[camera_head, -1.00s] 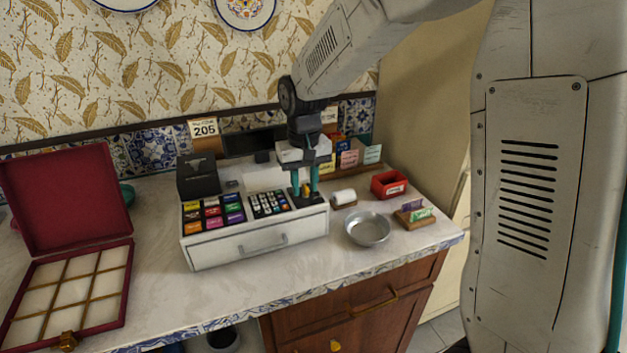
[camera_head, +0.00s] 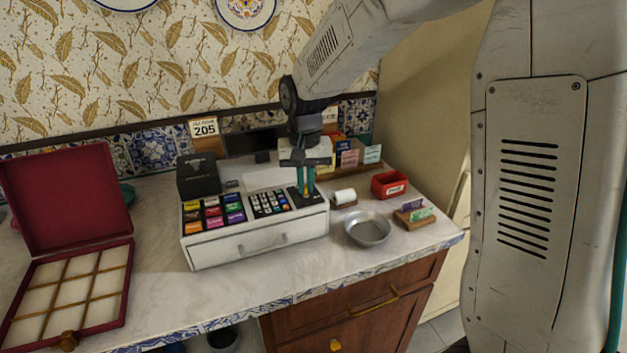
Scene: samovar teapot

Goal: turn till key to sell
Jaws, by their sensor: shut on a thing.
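The white till (camera_head: 258,238) stands on the counter, with coloured keys (camera_head: 212,213) on its left and a dark number keypad (camera_head: 268,202) in the middle. My gripper (camera_head: 305,192) points down at the right end of the till's top, right of the keypad. Its teal fingers are close together, shut on the till key at the dark panel there. The key is mostly hidden between the fingers, so its exact angle cannot be told.
A metal bowl (camera_head: 368,230), a paper roll (camera_head: 343,197), a red box (camera_head: 388,184) and a wooden card holder (camera_head: 414,217) stand right of the till. An open red box with compartments (camera_head: 122,300) lies at left. A black printer (camera_head: 198,176) stands behind the till.

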